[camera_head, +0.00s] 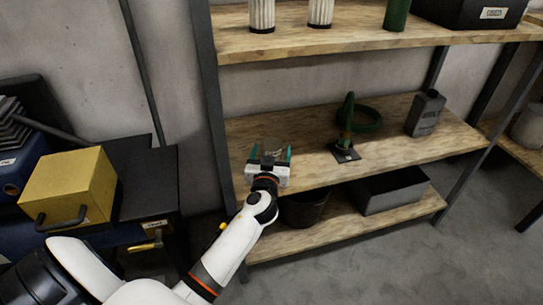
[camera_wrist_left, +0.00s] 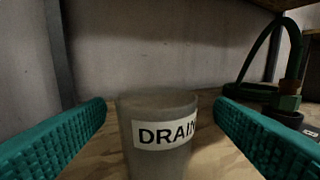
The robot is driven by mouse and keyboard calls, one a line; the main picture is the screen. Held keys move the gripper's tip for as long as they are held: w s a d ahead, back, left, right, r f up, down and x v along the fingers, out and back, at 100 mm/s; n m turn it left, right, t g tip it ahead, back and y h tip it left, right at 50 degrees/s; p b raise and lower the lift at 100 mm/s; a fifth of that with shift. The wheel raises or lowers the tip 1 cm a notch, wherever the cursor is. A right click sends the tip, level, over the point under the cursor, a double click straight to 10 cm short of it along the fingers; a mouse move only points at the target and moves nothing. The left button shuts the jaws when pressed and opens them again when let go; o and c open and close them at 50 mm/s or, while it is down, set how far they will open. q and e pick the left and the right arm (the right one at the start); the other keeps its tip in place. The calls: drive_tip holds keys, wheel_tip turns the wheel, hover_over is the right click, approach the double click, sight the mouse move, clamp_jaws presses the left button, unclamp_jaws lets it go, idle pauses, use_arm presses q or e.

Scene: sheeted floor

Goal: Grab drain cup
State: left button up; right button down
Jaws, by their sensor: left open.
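The drain cup (camera_wrist_left: 157,135) is a grey-brown cup with a white label reading "DRAIN". It stands upright on the wooden middle shelf (camera_head: 390,155). In the left wrist view it sits between the two teal fingers of my left gripper (camera_wrist_left: 160,135), with a gap on each side. In the head view my left gripper (camera_head: 269,156) is at the left end of that shelf, open, and mostly hides the cup. My right gripper is not in view.
Right of my left gripper stand a green hose on a small stand (camera_head: 346,130) and a dark grey bottle (camera_head: 425,113). The upper shelf (camera_head: 350,32) hangs above. A yellow box (camera_head: 70,185) is at the left. A dark bin (camera_head: 303,210) and grey tray (camera_head: 392,190) are below.

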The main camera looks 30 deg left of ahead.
sight(272, 140)
use_arm(q)
drive_tip(key=x, duration=0.4)
drive_tip(key=shift+w+a, duration=0.3)
drive_tip(key=c, duration=1.1)
drive_tip(key=shift+o, duration=0.2)
drive_tip(key=shift+r, duration=0.15)
